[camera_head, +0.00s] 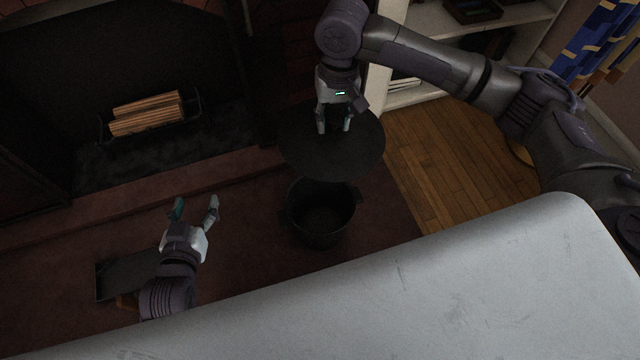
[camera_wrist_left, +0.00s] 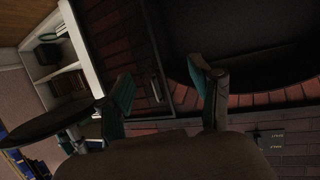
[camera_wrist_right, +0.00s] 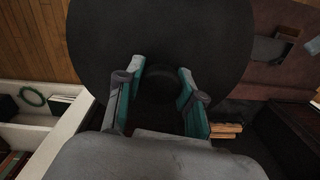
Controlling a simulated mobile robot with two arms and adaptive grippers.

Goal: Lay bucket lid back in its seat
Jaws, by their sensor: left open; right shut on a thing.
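The round black bucket lid (camera_head: 330,157) hangs in the air above and slightly behind the bucket in the head view. My right gripper (camera_head: 335,130) is shut on the lid's knob from above; the right wrist view shows the lid (camera_wrist_right: 160,45) spread out beyond the fingers (camera_wrist_right: 156,88), with the dark knob between them. The dark open bucket (camera_head: 320,212) stands upright on the floor, its mouth partly uncovered below the lid. My left gripper (camera_head: 196,208) is open and empty, left of the bucket. In the left wrist view, the lid (camera_wrist_left: 45,125) shows at the left, behind the left fingers.
A fireplace with logs (camera_head: 146,113) is at the back left, with a raised brick hearth edge. A dark tray-like object (camera_head: 125,275) lies beside my left arm. A white shelf (camera_head: 425,20) stands at the back right. A large pale surface (camera_head: 400,300) fills the foreground.

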